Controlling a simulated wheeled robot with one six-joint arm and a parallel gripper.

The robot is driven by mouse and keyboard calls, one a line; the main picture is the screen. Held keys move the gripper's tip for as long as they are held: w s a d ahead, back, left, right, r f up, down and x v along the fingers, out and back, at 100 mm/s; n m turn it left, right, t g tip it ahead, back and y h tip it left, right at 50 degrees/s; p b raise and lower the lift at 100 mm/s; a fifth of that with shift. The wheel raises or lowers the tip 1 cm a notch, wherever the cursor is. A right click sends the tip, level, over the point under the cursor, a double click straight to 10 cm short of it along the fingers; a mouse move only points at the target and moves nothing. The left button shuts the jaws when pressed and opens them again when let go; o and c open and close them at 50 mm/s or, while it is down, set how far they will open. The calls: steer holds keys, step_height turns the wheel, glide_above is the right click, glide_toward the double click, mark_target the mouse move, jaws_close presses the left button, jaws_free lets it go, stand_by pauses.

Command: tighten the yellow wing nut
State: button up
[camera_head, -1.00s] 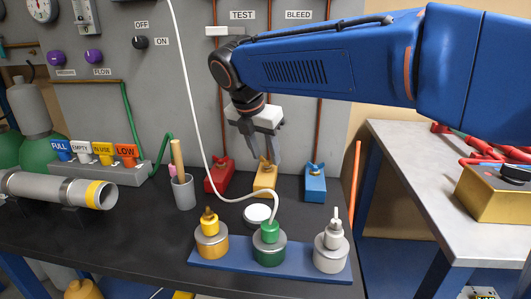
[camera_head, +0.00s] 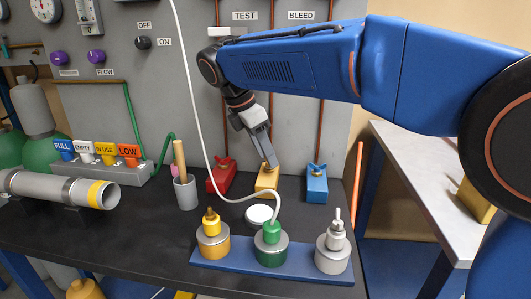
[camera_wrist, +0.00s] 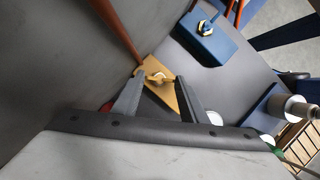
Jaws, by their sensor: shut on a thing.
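The yellow wing nut (camera_wrist: 155,77) sits on top of a yellow block (camera_wrist: 170,96) on the dark bench, between a red and a blue block. My gripper (camera_head: 268,163) reaches down to it from above. In the wrist view its two fingers (camera_wrist: 160,78) lie on either side of the nut, shut on it. In the head view the fingers are seen nearly edge-on and hide most of the nut. The yellow block (camera_head: 267,181) shows below them.
The red block (camera_head: 221,177) and the blue block (camera_head: 316,185), each with its own wing nut, stand close on either side. A grey panel with copper pipes rises behind. A blue tray (camera_head: 300,268) with several capped cylinders and a white hose lie in front.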

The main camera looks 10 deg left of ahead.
steer(key=shift+r, duration=0.1)
steer(key=o, duration=1.1)
steer(key=v, duration=1.7)
steer(key=shift+s+r, duration=0.15)
steer(key=shift+c, duration=0.7)
